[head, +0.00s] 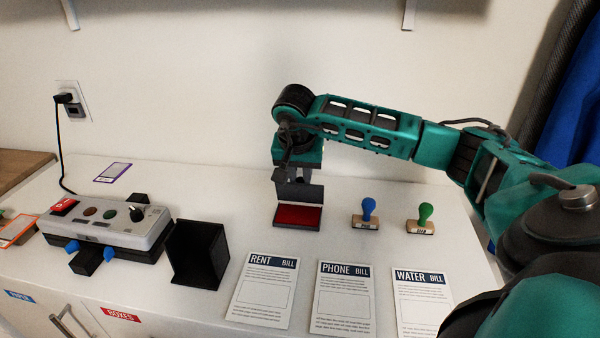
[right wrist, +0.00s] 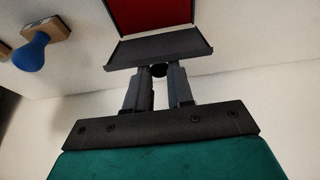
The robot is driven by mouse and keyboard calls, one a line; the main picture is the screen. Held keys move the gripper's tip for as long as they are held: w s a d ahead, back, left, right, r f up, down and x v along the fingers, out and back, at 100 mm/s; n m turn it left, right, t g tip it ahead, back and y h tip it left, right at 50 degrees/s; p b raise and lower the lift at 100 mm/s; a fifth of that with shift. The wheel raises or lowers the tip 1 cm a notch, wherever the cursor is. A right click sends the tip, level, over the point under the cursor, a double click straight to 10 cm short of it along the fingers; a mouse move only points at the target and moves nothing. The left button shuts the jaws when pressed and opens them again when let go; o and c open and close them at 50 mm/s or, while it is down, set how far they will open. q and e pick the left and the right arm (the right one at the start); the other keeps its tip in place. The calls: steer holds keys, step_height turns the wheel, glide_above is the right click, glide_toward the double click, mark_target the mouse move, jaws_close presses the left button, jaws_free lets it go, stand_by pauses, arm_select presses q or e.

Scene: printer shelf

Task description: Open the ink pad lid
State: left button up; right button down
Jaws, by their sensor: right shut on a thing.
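The ink pad (head: 298,217) lies on the white counter in the middle of the head view, its red pad showing. Its dark lid (head: 300,192) stands raised at the back edge. My right gripper (head: 298,177) is behind the lid, pointing down. In the right wrist view the lid (right wrist: 160,48) spans the front of the fingers, and the red pad (right wrist: 150,14) shows beyond it. My right gripper (right wrist: 160,78) is shut on a small dark part at the lid's back. My left gripper is not in view.
A blue stamp (head: 368,210) and a green stamp (head: 424,215) stand right of the pad. Rent (head: 263,290), phone (head: 343,296) and water (head: 418,300) bills lie in front. A black holder (head: 197,255) and a grey button box (head: 108,228) are at left.

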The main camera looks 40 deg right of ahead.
steer(key=shift+w+d+r+y+p, duration=0.15)
steer(key=shift+d+r+y+p, duration=0.15)
steer(key=shift+p, duration=0.15)
steer(key=shift+w+d+f+g+y+p, duration=0.1)
steer(key=shift+w+d+g+y+p, duration=0.1)
steer(key=shift+g+y+p, duration=0.15)
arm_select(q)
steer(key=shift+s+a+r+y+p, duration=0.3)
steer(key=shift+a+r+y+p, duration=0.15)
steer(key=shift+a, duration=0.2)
arm_select(e)
steer(key=shift+w+d+f+g+y, duration=0.2)
steer(key=shift+w+d+g+y, duration=0.2)
steer(key=shift+g+y, duration=0.15)
steer(key=shift+w+d+f+g+y, duration=0.25)
steer(key=shift+d+g+y, duration=0.15)
steer(key=shift+y, duration=0.1)
steer(key=c, duration=1)
jaws_free()
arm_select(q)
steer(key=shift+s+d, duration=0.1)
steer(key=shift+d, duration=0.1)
arm_select(e)
steer(key=shift+r, duration=0.15)
